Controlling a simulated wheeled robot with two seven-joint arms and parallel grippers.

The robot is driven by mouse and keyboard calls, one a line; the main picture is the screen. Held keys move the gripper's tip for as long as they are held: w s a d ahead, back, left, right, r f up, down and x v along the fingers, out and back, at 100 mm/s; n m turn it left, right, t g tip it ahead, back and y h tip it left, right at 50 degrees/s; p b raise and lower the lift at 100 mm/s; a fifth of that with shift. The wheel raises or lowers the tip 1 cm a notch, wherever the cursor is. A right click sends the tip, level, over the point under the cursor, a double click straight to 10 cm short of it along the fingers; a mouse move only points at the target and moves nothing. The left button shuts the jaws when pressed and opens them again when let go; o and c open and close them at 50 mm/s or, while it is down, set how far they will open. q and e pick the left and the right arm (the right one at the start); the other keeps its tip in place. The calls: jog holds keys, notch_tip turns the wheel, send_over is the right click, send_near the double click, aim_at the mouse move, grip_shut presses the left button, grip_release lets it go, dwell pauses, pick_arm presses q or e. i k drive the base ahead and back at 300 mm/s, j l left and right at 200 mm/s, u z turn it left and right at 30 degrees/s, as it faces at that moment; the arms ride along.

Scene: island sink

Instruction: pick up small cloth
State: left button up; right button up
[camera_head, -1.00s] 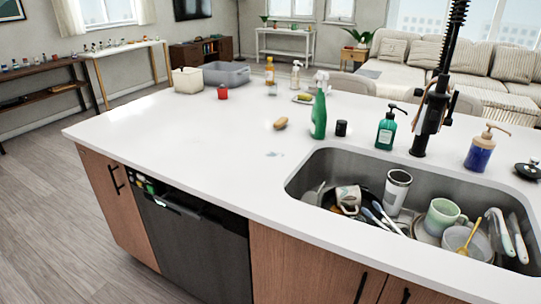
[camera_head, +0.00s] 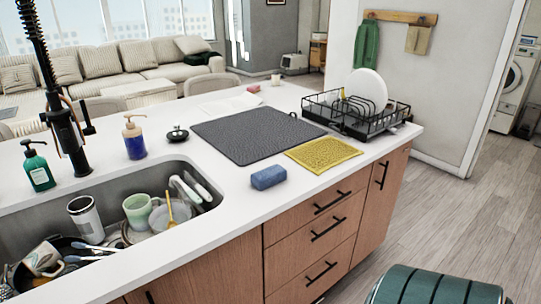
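A yellow textured cloth (camera_head: 323,154) lies flat on the white island counter, to the right of the sink and close to the front edge. A small beige cloth (camera_head: 418,39) hangs from a wooden wall rack at the upper right, next to a longer green towel (camera_head: 367,45). Neither of my grippers shows in the head view, so their state cannot be seen.
A blue sponge (camera_head: 268,177) lies left of the yellow cloth. A dark drying mat (camera_head: 257,137) is behind it, and a black dish rack (camera_head: 395,120) with a white plate is at its right. The sink (camera_head: 30,222) holds dishes. A green ribbed object (camera_head: 435,288) stands on the floor.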

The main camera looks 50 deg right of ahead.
aim_at(263, 179)
jog(key=z, duration=1.6)
jog(key=l+u, duration=0.3)
jog(key=l, duration=0.4)
jog(key=k+l+u, duration=0.1)
jog(key=l+u, duration=0.2)
jog(key=l, duration=0.35)
